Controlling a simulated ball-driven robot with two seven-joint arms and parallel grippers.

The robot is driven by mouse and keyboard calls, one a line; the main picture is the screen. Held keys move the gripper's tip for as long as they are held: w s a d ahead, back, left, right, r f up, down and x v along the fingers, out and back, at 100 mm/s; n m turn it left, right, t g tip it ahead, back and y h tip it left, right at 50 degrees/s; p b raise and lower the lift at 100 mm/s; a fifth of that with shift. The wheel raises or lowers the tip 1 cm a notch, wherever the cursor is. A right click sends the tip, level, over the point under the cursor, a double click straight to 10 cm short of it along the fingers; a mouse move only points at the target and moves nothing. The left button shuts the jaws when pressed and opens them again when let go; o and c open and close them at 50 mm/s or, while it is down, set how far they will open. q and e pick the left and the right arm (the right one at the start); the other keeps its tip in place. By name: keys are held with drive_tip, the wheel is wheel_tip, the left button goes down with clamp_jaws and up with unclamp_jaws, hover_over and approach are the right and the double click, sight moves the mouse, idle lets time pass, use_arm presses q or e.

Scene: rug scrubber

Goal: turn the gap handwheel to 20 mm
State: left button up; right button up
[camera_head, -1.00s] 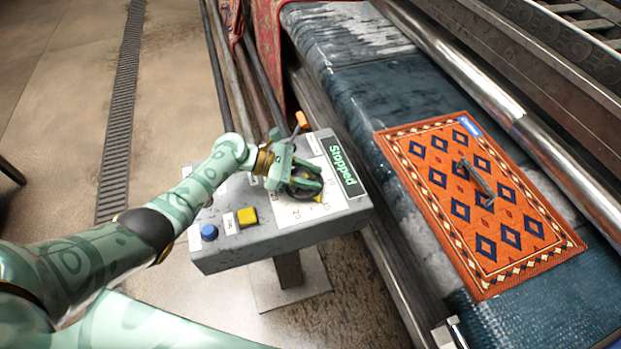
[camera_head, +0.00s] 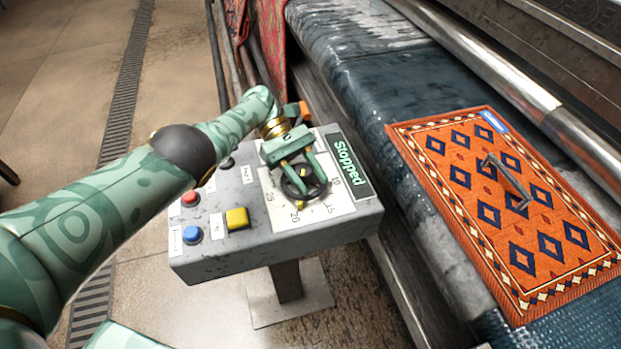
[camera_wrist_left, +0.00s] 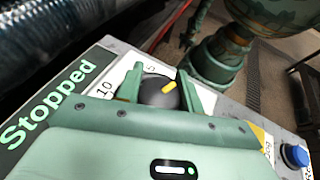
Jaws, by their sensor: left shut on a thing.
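The gap handwheel (camera_head: 309,191) is a dark wheel on a white dial plate (camera_head: 335,209) on the grey control box. Its yellow pointer (camera_head: 300,204) sits close to the 20 mark on the dial. My left gripper (camera_head: 303,178) is over the wheel from above, with its two green fingers shut on it. In the left wrist view the black hub with a yellow mark (camera_wrist_left: 168,88) shows between the fingers. Part of the wheel is hidden by the fingers. My right gripper is not in view.
The box (camera_head: 255,252) also carries a red button (camera_head: 190,198), a blue button (camera_head: 192,233), a yellow button (camera_head: 237,217) and a green "Stopped" display (camera_head: 348,166). To the right, an orange rug (camera_head: 470,200) with a grey handled tool (camera_head: 508,183) lies on the wet belt.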

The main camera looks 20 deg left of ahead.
use_arm(q)
drive_tip(key=shift+m+g+y+b, duration=0.4)
drive_tip(key=shift+m+g+b, duration=0.05)
drive_tip(key=shift+m+g, duration=0.05)
drive_tip(key=o, duration=1)
